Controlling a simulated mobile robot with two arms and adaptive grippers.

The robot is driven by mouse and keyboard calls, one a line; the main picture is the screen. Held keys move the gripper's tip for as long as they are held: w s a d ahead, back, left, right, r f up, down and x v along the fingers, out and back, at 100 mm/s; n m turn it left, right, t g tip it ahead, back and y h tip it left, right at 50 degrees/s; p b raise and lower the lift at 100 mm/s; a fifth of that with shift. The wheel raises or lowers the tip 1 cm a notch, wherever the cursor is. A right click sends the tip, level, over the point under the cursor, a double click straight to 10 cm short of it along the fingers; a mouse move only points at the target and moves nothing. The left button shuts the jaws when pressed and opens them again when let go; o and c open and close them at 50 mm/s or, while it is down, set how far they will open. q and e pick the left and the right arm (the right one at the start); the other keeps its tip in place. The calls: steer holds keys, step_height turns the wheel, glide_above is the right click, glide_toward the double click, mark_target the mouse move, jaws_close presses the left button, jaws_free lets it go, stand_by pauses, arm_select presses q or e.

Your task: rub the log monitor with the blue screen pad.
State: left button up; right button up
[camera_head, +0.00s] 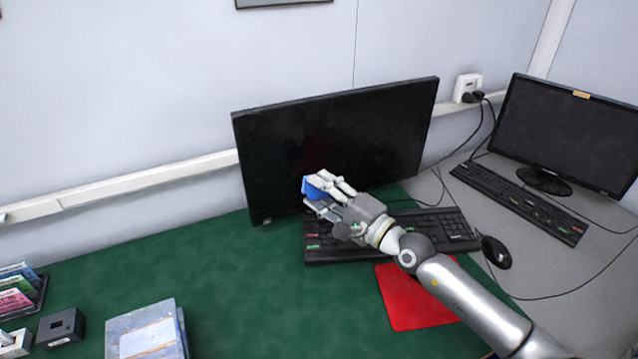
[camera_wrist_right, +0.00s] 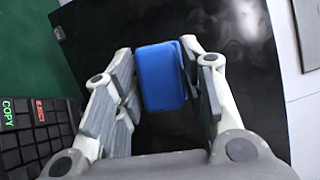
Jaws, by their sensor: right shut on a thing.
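The blue screen pad (camera_head: 309,188) is in my right gripper (camera_head: 319,191), in front of the lower middle of a black monitor (camera_head: 340,130). I cannot tell for sure that this is the log monitor. In the right wrist view the pad (camera_wrist_right: 161,76) sits between the two fingers of my right gripper (camera_wrist_right: 160,80), with the dark screen (camera_wrist_right: 240,105) behind it. I cannot tell whether the pad touches the screen. My left gripper is not in view.
A keyboard (camera_head: 440,228) lies under my right arm, with a red mat (camera_head: 405,305) and a mouse (camera_head: 496,252) nearby. A second monitor (camera_head: 570,135) and keyboard (camera_head: 518,204) stand at the right. A folder stack (camera_head: 145,330) lies at front left. The green table (camera_head: 225,275) is clear in between.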

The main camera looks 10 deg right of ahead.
steer(key=shift+s+d+p, duration=0.15)
steer(key=shift+s+p, duration=0.15)
steer(key=shift+s, duration=0.45)
steer(key=shift+s+d+p, duration=0.15)
steer(key=shift+s+p, duration=0.1)
steer(key=shift+s, duration=0.45)
